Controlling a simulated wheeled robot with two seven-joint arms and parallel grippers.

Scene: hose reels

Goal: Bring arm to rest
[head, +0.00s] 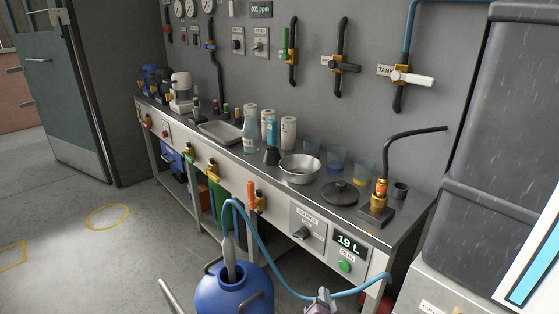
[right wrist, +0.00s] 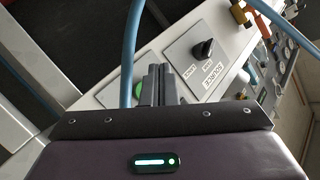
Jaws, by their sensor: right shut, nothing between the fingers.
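My right gripper (head: 322,300) shows at the bottom edge of the head view, in front of the bench, just right of the blue drum (head: 235,294). In the right wrist view its fingers (right wrist: 156,85) are together with nothing between them. They point toward the bench's front panel, near the SOURCE knob (right wrist: 203,49) and the green button (right wrist: 137,88). The light blue hose (right wrist: 131,50) passes close to the left of the fingers; I cannot tell whether it touches them. My left gripper is in neither view.
The hose (head: 262,247) arches from the drum across the bench front. The bench (head: 425,207) holds a bowl (head: 300,168), bottles and a black lid (head: 340,192). A dark cabinet (head: 505,130) stands at the right. Open floor (head: 70,215) lies left.

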